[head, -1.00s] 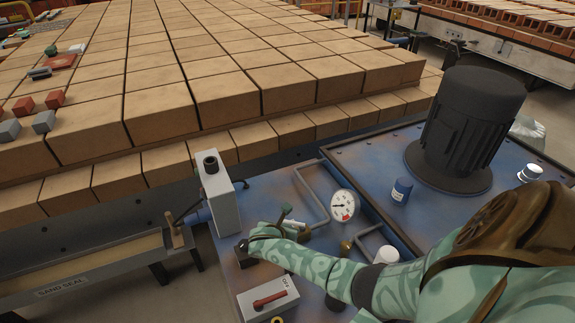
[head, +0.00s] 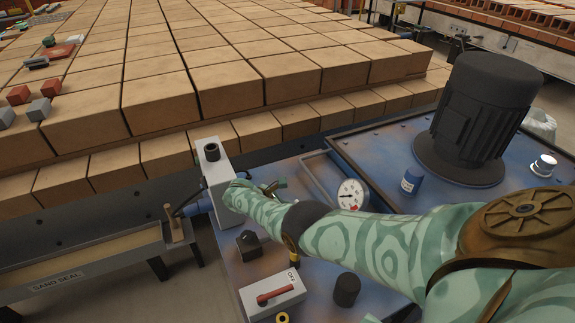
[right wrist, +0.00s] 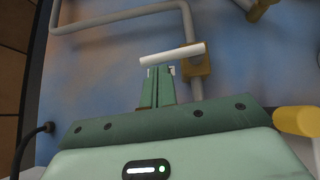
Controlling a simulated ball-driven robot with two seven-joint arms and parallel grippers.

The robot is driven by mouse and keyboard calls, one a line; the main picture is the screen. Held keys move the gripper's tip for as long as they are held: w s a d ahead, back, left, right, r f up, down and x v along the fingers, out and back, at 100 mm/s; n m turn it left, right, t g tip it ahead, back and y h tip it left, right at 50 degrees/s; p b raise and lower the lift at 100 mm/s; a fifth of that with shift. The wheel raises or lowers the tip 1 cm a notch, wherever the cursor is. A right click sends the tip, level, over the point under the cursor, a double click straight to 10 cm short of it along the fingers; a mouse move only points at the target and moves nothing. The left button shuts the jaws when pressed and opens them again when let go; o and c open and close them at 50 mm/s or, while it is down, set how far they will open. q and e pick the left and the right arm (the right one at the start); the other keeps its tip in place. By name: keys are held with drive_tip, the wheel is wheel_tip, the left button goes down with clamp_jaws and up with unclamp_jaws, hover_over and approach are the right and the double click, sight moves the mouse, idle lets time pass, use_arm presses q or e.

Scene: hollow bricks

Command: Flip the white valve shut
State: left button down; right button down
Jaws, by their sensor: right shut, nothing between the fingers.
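The white valve lever (right wrist: 168,55) shows in the right wrist view, on a brass body (right wrist: 197,66) fitted on a grey pipe. The lever points left from the body, tilted slightly and roughly crosswise to the pipe section below it. My right gripper (right wrist: 160,72) is shut and empty, its green fingertips just below the lever's left half. I cannot tell if they touch it. In the head view my right forearm reaches across the blue machine top to beside the grey box, and the white lever cannot be made out there. My left gripper is not in view.
A grey upright box (head: 215,180), a pressure gauge (head: 351,194), a black block (head: 248,244) and a switch box with a red handle (head: 272,294) stand around the arm. A large black motor (head: 480,115) is at the right. Stacked bricks (head: 160,100) fill the back.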

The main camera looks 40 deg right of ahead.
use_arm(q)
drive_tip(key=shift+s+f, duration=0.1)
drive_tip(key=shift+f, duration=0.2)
use_arm(e)
drive_tip(key=shift+w+d, duration=0.1)
drive_tip(key=shift+d, duration=0.2)
idle(0.3)
